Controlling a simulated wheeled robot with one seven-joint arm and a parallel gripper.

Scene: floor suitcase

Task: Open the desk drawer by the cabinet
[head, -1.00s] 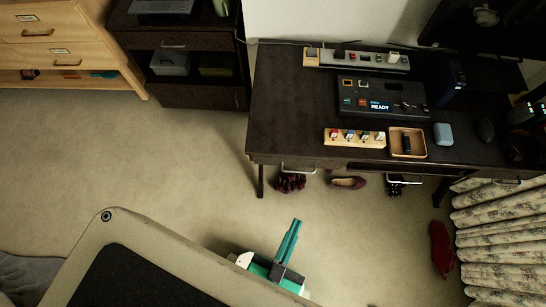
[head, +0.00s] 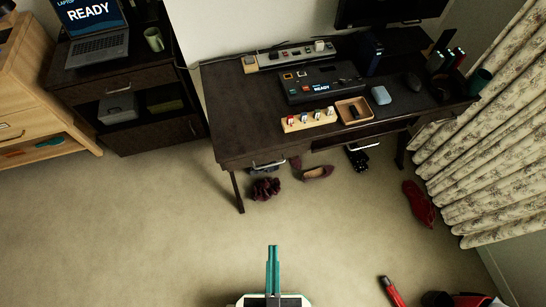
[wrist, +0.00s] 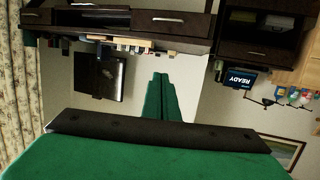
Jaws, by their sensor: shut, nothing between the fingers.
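The dark desk (head: 228,100) stands at the back. Its left drawer (head: 250,157), on the side by the dark cabinet (head: 150,137), has a pale bar handle (head: 268,166) and looks closed. In the upside-down wrist view the drawer handle (wrist: 168,19) shows near the top. My gripper (head: 272,248), with teal fingers, is shut and empty. It is over the floor in front of the desk, apart from the handle. The fingers also show in the wrist view (wrist: 160,78).
A dark red scrunchie (head: 265,189) and a shoe (head: 318,173) lie on the floor by the desk. A red shoe (head: 420,203) lies near the curtain (head: 490,130). A red object (head: 392,291) lies at front right. The carpet at left is clear.

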